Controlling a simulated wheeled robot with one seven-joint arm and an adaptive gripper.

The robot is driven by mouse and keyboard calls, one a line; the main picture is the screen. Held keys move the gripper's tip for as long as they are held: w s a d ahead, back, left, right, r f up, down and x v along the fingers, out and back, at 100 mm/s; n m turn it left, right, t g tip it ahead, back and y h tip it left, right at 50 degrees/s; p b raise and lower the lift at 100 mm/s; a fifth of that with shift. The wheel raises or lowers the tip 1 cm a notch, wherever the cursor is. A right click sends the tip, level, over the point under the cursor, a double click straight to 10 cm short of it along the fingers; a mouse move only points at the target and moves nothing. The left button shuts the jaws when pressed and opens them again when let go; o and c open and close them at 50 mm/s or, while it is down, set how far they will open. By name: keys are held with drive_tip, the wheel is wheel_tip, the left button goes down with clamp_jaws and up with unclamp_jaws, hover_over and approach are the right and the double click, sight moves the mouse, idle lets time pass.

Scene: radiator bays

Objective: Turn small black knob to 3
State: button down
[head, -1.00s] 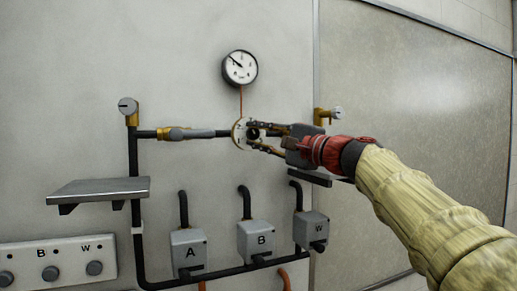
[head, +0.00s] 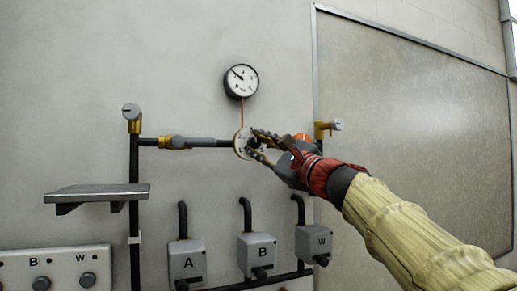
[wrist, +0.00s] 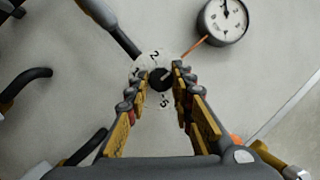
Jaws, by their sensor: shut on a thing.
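The small black knob (wrist: 159,80) sits in the middle of a pale round dial (wrist: 146,66) on the pipe. A "2" and a "5" show on the dial in the wrist view; other numbers are hidden by the fingers. A light pointer line on the knob points up and right, towards the right finger. My gripper (wrist: 160,82) is shut on the knob, one finger on each side. In the head view my gripper (head: 253,144) covers the knob and the right part of the dial (head: 240,144).
A pressure gauge (head: 241,80) hangs just above the dial. A shelf (head: 97,193) juts out at left. Brass valves (head: 133,118) flank the pipe.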

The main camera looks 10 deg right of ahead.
drive_tip(key=c, duration=1.6)
unclamp_jaws()
drive_tip(key=shift+o, duration=0.2)
drive_tip(key=v, duration=1.2)
